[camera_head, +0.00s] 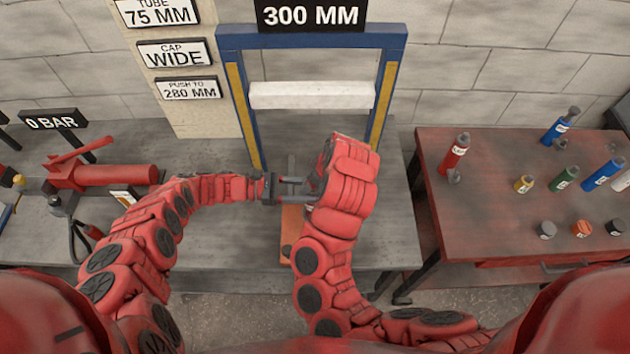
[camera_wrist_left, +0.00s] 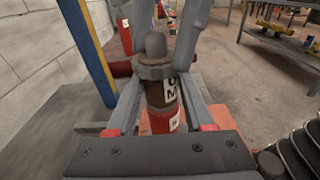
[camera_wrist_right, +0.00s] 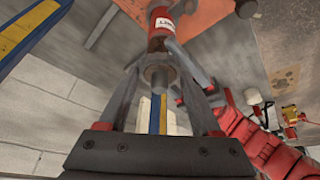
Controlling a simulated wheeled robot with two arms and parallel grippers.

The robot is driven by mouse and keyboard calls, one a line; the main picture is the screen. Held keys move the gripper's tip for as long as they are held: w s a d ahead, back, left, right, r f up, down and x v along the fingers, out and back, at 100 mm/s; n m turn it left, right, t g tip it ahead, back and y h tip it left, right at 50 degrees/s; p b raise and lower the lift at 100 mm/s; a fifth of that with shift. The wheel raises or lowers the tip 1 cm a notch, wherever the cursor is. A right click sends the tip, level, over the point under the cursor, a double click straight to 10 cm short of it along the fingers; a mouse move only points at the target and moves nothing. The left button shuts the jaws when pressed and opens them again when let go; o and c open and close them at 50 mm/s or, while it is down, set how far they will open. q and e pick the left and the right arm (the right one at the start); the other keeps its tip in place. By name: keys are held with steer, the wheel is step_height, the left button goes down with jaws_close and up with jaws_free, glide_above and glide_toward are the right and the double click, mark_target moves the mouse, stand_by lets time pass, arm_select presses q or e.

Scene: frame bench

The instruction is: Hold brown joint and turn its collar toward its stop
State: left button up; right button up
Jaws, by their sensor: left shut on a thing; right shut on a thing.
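The brown joint (camera_wrist_left: 157,94) stands upright in the left wrist view, with a dark collar (camera_wrist_left: 154,69), a rounded top and a red lower part with white labels. My left gripper (camera_head: 287,188) is shut on the joint, its grey fingers on either side. My right gripper (camera_wrist_right: 157,66) is shut on the same joint from the other side; its round flange and red labelled part (camera_wrist_right: 160,28) show between the fingers. Which part each pair of fingertips touches is hard to tell. In the head view my right arm hides most of the joint.
An orange base plate (camera_head: 291,222) lies under the grippers on the grey bench (camera_head: 235,240). A blue frame (camera_head: 233,82) with a white bar stands behind. A red pump-like tool (camera_head: 105,175) is on the left. A red table (camera_head: 490,220) with several bottles is on the right.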

stand_by(0.3)
steer(key=o, duration=1.4)
